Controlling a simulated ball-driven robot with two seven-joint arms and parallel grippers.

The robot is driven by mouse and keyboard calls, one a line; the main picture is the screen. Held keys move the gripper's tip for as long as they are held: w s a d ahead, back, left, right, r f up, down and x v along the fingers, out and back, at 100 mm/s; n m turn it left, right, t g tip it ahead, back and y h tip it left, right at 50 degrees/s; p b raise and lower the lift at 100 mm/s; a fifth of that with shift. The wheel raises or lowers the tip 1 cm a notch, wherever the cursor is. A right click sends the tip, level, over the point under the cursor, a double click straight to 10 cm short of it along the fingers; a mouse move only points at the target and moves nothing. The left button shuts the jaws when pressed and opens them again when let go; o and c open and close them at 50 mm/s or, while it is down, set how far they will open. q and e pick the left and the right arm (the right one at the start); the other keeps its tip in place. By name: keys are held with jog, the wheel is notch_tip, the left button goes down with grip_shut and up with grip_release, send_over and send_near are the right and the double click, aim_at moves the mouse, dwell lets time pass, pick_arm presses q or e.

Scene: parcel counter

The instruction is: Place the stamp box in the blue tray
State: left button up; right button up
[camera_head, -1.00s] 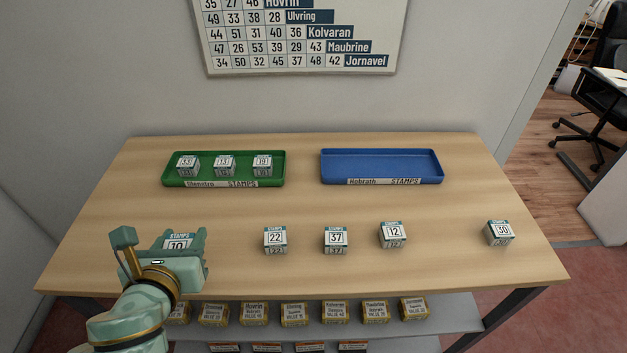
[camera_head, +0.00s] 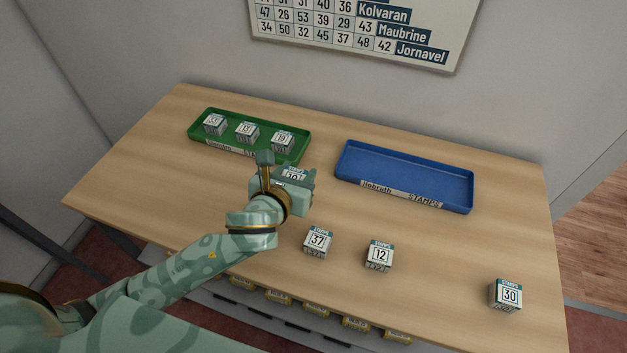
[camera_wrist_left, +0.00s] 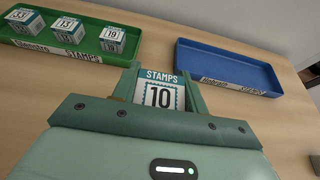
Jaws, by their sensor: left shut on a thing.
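The stamp box marked 10 (camera_head: 294,173) is between the fingers of my left gripper (camera_head: 298,181), which is shut on it. In the left wrist view the stamp box (camera_wrist_left: 160,94) shows its STAMPS face between both fingers. The blue tray (camera_head: 404,190) is empty and lies to the right of the gripper, its front label reading STAMPS. In the left wrist view the blue tray (camera_wrist_left: 230,58) is ahead and to the right. The held box appears to be above the counter, left of the tray. My right gripper is not in view.
A green tray (camera_head: 198,138) at the back left holds three stamp boxes. Boxes marked 37 (camera_head: 318,240), 12 (camera_head: 380,254) and 30 (camera_head: 506,294) stand along the front of the counter (camera_head: 440,260). Box 22 is not visible. A number chart (camera_head: 370,35) hangs on the wall.

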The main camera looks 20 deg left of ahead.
pick_arm(q)
jog(key=w+f+b, duration=0.1)
jog(key=w+f, duration=0.2)
jog(key=w+f+b, duration=0.2)
jog(key=w+f, duration=0.1)
jog(key=shift+w+d, duration=0.1)
jog(key=shift+d, duration=0.1)
jog(key=f, duration=0.1)
jog(key=f+b, duration=0.2)
jog(key=f, duration=0.1)
jog(key=shift+w+f, duration=0.1)
jog(key=shift+w, duration=0.25)
jog(key=shift+r, duration=0.2)
jog(key=o, duration=1)
jog(key=shift+f, duration=0.15)
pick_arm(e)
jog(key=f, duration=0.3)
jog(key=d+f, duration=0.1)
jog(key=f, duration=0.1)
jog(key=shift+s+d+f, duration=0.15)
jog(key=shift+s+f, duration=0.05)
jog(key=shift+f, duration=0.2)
